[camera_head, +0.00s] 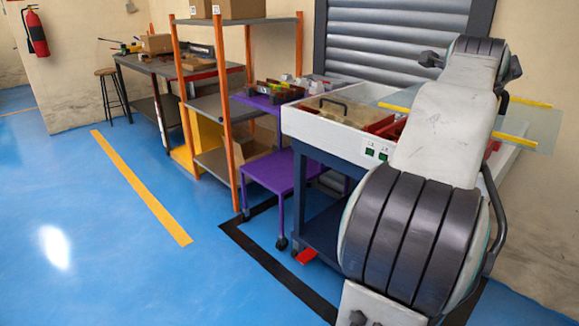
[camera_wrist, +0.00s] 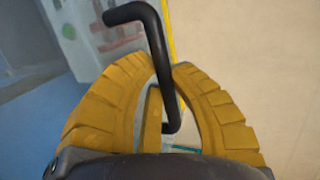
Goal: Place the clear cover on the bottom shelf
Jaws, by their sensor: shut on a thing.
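The clear cover (camera_head: 540,128) is a see-through sheet with yellow edge strips, seen in the head view at the right, above the white machine top and partly behind my arm. In the wrist view its bent black handle (camera_wrist: 158,50) stands between the yellow fingers of my gripper (camera_wrist: 164,75), which is shut on it. The gripper itself is hidden behind my arm in the head view. A dark blue lower shelf (camera_head: 322,215) lies under the white machine, partly hidden by my arm. It looks empty where visible.
The white machine (camera_head: 335,137) has green buttons and a tray on top. A purple cart (camera_head: 275,172) stands beside it, then an orange-post rack (camera_head: 228,120) with boxes. A workbench (camera_head: 150,68) is behind. The blue floor (camera_head: 110,240) at left is clear.

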